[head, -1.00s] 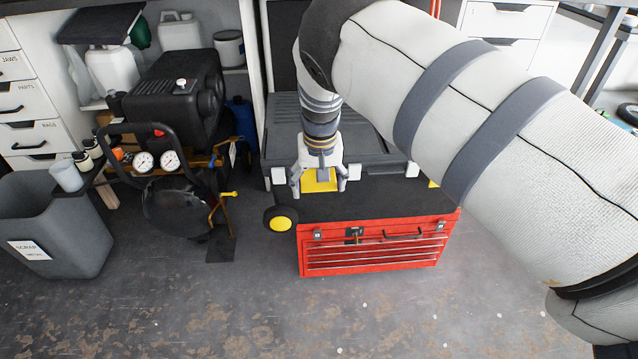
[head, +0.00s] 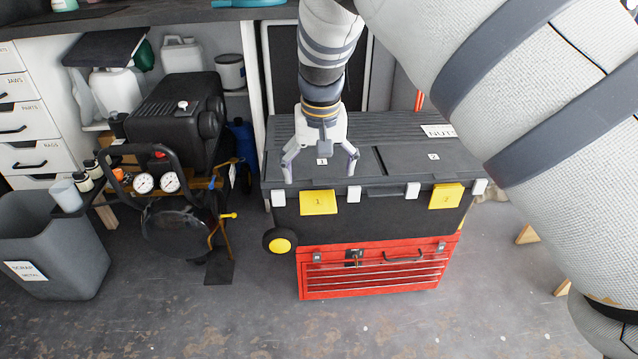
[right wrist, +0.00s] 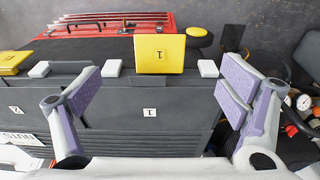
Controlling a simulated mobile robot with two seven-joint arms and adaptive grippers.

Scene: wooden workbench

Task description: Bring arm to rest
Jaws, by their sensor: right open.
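My right gripper (head: 320,170) is open and empty above the closed dark lid of the tool chest (head: 400,160), near the lid's front left part. In the right wrist view its two purple-padded fingers (right wrist: 163,92) stand wide apart, with nothing between them but the lid and the yellow label 1 (right wrist: 160,54) beyond. My right arm (head: 440,60) reaches in from the right and fills much of the head view. My left gripper is not in view.
The chest has a red drawer base (head: 375,270) and a wheel (head: 280,241). A compressor (head: 170,120) and a grey scrap bin (head: 50,250) stand to the left. A workbench edge (head: 150,18) runs along the back. The floor in front is clear.

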